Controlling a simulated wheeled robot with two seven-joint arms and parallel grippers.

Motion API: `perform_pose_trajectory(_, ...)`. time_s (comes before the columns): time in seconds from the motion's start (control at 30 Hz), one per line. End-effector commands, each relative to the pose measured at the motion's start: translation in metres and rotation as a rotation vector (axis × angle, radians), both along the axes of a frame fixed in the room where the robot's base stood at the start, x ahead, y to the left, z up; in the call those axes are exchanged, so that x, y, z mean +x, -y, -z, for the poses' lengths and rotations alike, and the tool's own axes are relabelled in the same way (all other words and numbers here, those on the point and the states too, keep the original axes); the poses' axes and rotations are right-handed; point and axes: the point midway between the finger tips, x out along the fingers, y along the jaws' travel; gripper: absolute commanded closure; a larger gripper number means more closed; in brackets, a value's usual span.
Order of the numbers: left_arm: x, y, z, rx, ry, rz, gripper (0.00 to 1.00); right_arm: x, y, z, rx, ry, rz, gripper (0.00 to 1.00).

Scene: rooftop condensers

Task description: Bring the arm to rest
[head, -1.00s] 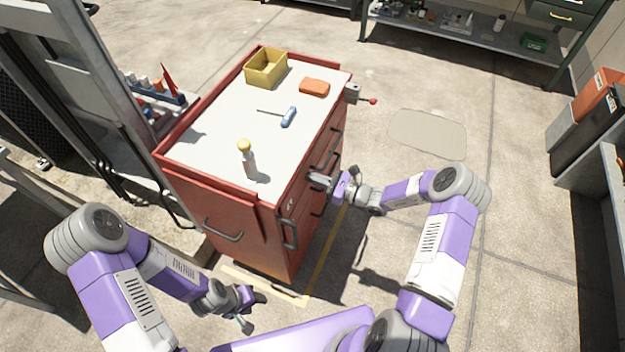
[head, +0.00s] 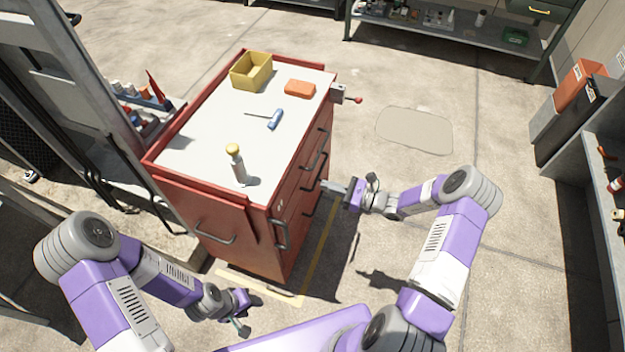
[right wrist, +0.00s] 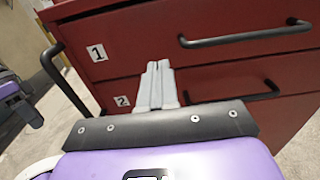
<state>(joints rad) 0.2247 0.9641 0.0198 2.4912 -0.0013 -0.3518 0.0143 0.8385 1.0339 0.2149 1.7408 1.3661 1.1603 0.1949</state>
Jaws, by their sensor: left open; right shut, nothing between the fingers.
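My right gripper (head: 326,186) is shut and empty beside the right-hand drawer side of the red tool cabinet (head: 228,212). In the right wrist view its two grey fingers (right wrist: 157,84) are together, pointing at the red drawer fronts labelled 1 (right wrist: 97,53) and 2 (right wrist: 122,101). I cannot tell whether the fingertips touch the cabinet. My left gripper (head: 250,316) is open and empty, low in front of the cabinet near the floor.
A vise (head: 340,94) juts from the far right corner. Open floor (head: 415,130) lies to the right.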

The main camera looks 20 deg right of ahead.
Motion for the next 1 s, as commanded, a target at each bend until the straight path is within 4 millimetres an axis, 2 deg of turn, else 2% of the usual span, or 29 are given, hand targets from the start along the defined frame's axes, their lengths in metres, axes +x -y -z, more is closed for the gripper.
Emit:
perform_pose_trajectory(0.1, 0.000, 0.000, -0.005, 0.000, 0.001, 0.000, 0.52, -0.015, 0.020, -0.001, -0.002, -0.001, 0.003, 1.00)
perform_pose_trajectory(0.3, 0.000, 0.000, -0.007, 0.000, 0.001, 0.000, 0.52, -0.031, 0.039, 0.000, -0.001, 0.001, 0.001, 1.00)
perform_pose_trajectory(0.67, 0.000, 0.000, -0.008, 0.000, 0.000, 0.000, 0.52, -0.035, 0.041, 0.002, -0.005, -0.004, -0.008, 1.00)
perform_pose_trajectory(0.77, 0.000, 0.000, -0.008, 0.000, 0.000, 0.000, 0.52, -0.043, 0.023, 0.011, -0.045, -0.030, -0.063, 1.00)
perform_pose_trajectory(0.87, 0.000, 0.000, -0.008, 0.000, 0.000, 0.000, 0.52, -0.064, -0.017, 0.032, -0.155, -0.083, -0.201, 1.00)
perform_pose_trajectory(0.97, 0.000, 0.000, -0.008, 0.000, 0.000, 0.000, 0.52, -0.107, -0.065, 0.064, -0.351, -0.123, -0.421, 1.00)
perform_pose_trajectory(1.0, 0.000, 0.000, -0.008, 0.000, 0.000, 0.000, 0.52, -0.127, -0.080, 0.077, -0.441, -0.123, -0.517, 1.00)
